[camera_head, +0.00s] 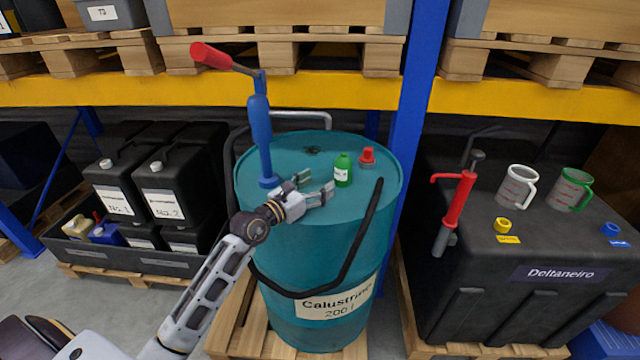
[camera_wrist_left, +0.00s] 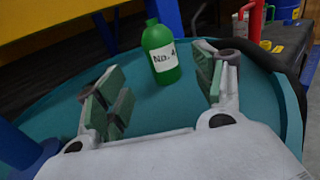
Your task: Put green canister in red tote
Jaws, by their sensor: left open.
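The green canister (camera_head: 343,171) is a small upright bottle with a white label, standing on top of the teal drum (camera_head: 325,285). In the left wrist view the canister (camera_wrist_left: 158,38) stands beyond and between the finger pads, apart from them. My left gripper (camera_head: 317,182) is open and empty just left of the canister, low over the drum lid; its spread fingers also show in the left wrist view (camera_wrist_left: 162,88). I cannot make out a red tote. A small red object (camera_head: 368,157) sits behind and right of the canister. My right gripper is not in view.
A blue hand pump with a red handle (camera_head: 260,135) rises from the drum left of my gripper. A black hose (camera_head: 360,235) hangs over the drum's front. A black tank (camera_head: 490,290) with jugs stands right, black canisters (camera_head: 160,190) left, and a blue post (camera_head: 408,110) behind.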

